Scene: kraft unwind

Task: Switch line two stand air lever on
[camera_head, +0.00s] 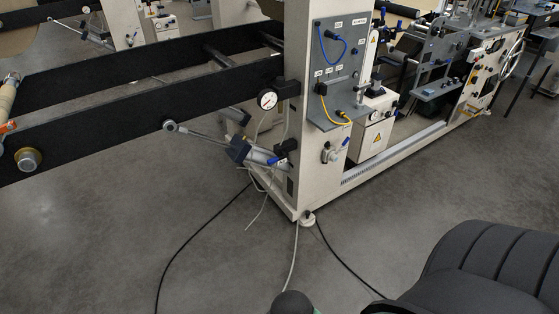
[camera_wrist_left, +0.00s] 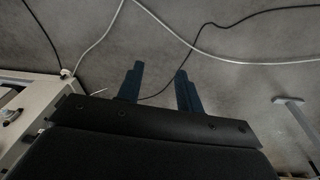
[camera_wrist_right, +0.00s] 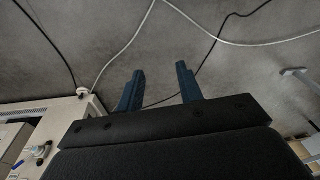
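The machine stand (camera_head: 305,120) is a pale upright in the head view. A small valve with a blue lever (camera_head: 344,142) is on its lower front face. Another blue lever (camera_head: 274,161) sits on the stand's left side by a silver cylinder. Their labels are too small to read, so I cannot tell which is line two or each lever's setting. My left gripper (camera_wrist_left: 160,90) is open and empty above the floor in the left wrist view. My right gripper (camera_wrist_right: 160,88) is likewise open and empty. Neither touches a lever.
A round gauge (camera_head: 267,100) is on the stand's left side above the cylinder. A panel with blue and yellow hoses (camera_head: 333,60) faces right. Cables (camera_head: 196,232) lie on the grey floor. A large black ribbed shape (camera_head: 480,265) fills the lower right.

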